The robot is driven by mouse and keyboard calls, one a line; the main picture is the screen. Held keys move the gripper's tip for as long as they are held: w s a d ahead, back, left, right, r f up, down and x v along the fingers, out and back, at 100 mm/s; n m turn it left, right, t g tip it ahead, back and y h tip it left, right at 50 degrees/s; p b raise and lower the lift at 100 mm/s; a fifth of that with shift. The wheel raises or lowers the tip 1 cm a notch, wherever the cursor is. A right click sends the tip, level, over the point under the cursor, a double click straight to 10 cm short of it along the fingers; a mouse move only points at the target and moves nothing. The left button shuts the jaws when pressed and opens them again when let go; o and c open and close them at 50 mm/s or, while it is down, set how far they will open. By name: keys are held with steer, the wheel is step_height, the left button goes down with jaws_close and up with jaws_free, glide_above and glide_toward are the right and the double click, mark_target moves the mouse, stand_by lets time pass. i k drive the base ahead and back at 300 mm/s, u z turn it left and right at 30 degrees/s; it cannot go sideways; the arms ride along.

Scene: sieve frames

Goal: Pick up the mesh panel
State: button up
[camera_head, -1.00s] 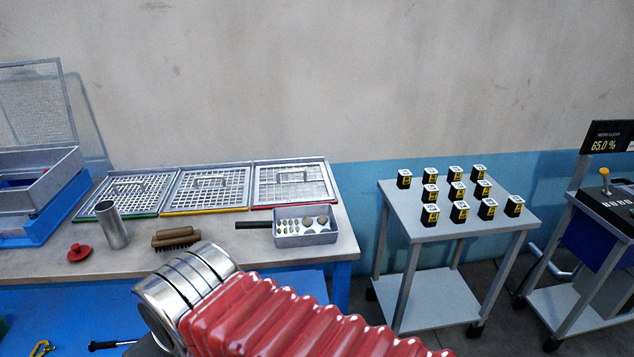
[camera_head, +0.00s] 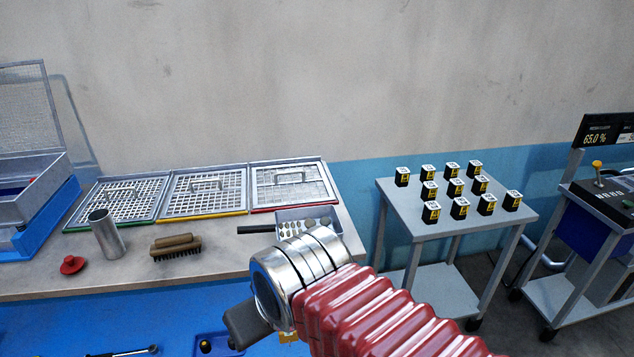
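Three framed mesh panels with handles lie side by side at the back of the workbench: a green-edged one (camera_head: 128,208), a yellow-edged one (camera_head: 205,200) and a red-edged one (camera_head: 293,192). Another mesh panel (camera_head: 25,108) stands upright at the far left, behind a grey box. I cannot tell which one the task means. My arm, with its red bellows and metal cuff, reaches in from the lower right. A dark part, probably of my gripper (camera_head: 248,322), shows at its end, below and in front of the bench. The fingertips cannot be made out. No panel is touched.
A cart (camera_head: 398,212) with several black blocks stands right. The wall is close behind.

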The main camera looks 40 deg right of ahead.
mark_target(323, 180)
steer(key=z, duration=0.8)
steer(key=i, duration=1)
steer(key=z, duration=0.05)
